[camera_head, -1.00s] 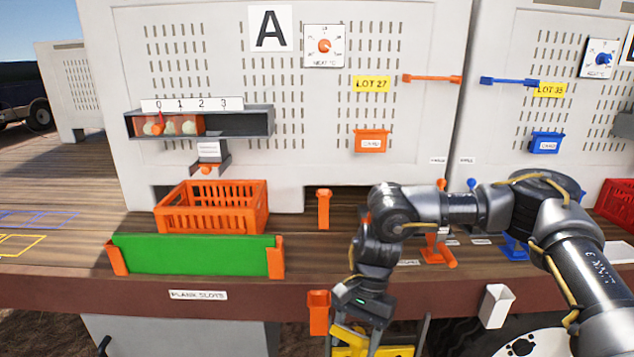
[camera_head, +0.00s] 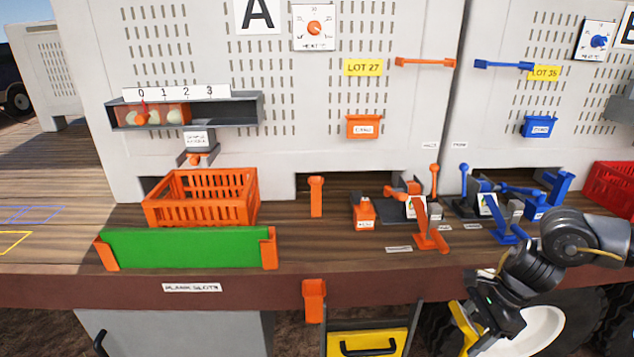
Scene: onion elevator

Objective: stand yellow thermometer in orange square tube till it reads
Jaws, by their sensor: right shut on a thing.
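My right gripper (camera_head: 475,322) is at the lower right, below the bench's front edge. It is shut on a yellow piece (camera_head: 464,325), which looks like the yellow thermometer; it is tilted and partly hidden by the gripper. An orange square tube (camera_head: 314,302) hangs on the bench's front edge, left of my right gripper and well apart from it. Its inside is too small to make out. My left gripper is out of view.
An orange crate (camera_head: 200,205) stands behind a green plank (camera_head: 185,247) at the left. An orange post (camera_head: 316,196) stands on the bench. Orange and blue levers and fixtures crowd the right. A yellow box with a black handle (camera_head: 368,340) sits below the bench.

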